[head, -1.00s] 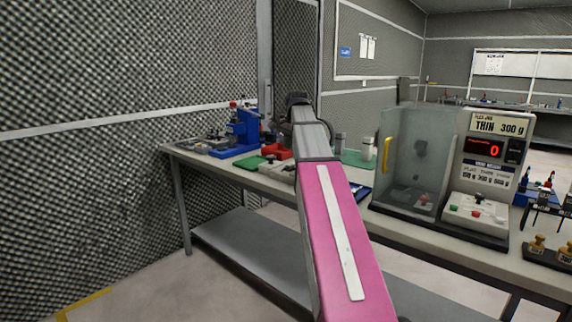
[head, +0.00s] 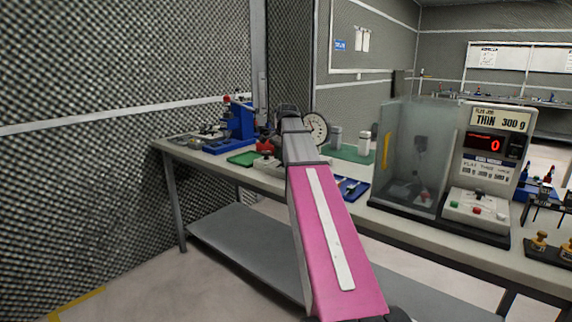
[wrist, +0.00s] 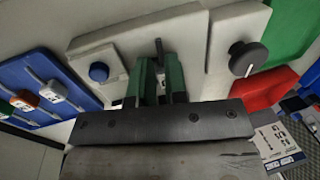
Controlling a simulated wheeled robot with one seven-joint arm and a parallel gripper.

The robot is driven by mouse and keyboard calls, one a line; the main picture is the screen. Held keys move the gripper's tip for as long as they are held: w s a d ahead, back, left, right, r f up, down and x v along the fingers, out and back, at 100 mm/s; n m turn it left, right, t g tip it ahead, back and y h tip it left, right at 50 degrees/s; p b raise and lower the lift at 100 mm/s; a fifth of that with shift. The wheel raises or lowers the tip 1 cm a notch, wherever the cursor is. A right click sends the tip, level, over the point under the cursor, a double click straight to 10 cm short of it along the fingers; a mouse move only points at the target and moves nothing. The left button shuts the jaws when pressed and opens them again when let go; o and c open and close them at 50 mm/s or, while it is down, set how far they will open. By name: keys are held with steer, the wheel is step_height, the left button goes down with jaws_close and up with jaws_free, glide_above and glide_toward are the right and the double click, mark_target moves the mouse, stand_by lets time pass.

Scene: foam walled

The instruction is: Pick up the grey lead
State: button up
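My gripper (wrist: 160,75) shows in the wrist view as two green fingers with a narrow gap between them, over a pale device. A small dark upright post (wrist: 158,47) stands just beyond the fingertips; I cannot tell whether it is between them. A blue tray (wrist: 40,60) at the left holds several small tagged pieces with coloured ends. I cannot tell for sure which piece is the grey lead. In the head view my pink arm reaches to the bench, and my fingertips are hidden. The blue tray (head: 358,194) lies right of my arm.
The pale device carries a blue button (wrist: 98,72) and a black knob (wrist: 247,58). A green tray (head: 243,158) and a red object (wrist: 262,90) are close by. A clear-walled scale (head: 415,160) stands on the right of the bench. A foam wall (head: 80,170) is at the left.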

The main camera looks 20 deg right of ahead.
mark_target(279, 168)
steer(key=f, duration=0.3)
steer(key=shift+w+a+f, duration=0.1)
steer(key=shift+w+a, duration=0.1)
steer(key=shift+a, duration=0.1)
jaws_close()
